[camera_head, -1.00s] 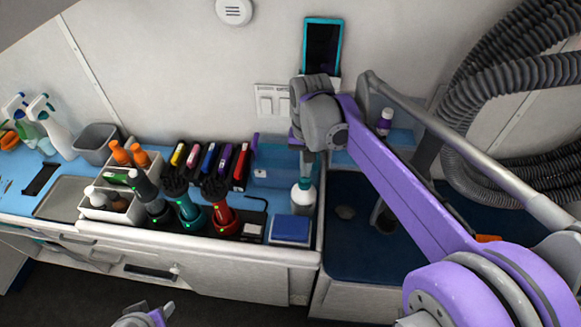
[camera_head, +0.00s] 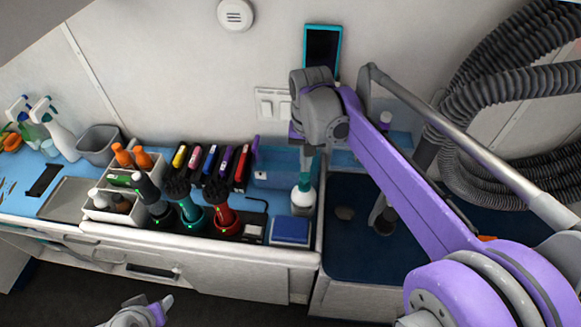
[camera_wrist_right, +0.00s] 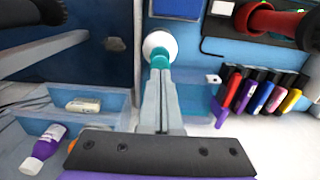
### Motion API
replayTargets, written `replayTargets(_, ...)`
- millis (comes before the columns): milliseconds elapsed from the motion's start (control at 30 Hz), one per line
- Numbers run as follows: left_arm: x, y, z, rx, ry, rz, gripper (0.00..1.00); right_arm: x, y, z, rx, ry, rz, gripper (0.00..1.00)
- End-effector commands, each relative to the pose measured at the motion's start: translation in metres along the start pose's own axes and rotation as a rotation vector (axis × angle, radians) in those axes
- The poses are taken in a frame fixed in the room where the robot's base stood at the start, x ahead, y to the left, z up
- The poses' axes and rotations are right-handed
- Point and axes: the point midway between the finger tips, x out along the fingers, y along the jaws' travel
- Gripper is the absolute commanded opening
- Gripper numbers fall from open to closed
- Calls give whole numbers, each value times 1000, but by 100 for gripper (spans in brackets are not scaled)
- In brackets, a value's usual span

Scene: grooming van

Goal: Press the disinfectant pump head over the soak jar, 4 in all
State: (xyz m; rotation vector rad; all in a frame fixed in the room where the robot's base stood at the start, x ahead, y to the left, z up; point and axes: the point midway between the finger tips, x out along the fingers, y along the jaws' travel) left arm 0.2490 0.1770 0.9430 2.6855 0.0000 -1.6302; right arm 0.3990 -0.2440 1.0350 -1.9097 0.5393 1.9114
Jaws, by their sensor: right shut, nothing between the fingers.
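A white bottle (camera_head: 303,201) with a teal pump head (camera_head: 304,183) stands at the counter's right end, behind the blue pad. In the right wrist view the white bottle (camera_wrist_right: 154,42) shows from above, with the teal head (camera_wrist_right: 160,60) at the fingertips. My right gripper (camera_head: 306,172) points down with its fingers shut and empty, its tips at or just above the teal head. Whether they touch it I cannot tell. I cannot pick out the soak jar with certainty. My left gripper (camera_head: 158,309) shows only partly at the bottom edge, and its jaws are unclear.
A blue pad (camera_head: 290,232) lies in front of the bottle. Clippers (camera_head: 222,215) and a row of coloured-spine items (camera_head: 210,165) stand to the left. A dark blue basin (camera_head: 350,255) is to the right.

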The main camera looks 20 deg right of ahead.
Motion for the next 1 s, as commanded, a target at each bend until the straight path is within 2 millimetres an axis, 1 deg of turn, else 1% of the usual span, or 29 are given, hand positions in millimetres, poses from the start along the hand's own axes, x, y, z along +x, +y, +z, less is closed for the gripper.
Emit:
replayTargets(467,1,0,1,0,-1,0,50,2,0,0,0,0,0,0)
replayTargets(1000,10,0,11,0,-9,0,50,20,0,0,0,-1,0,0)
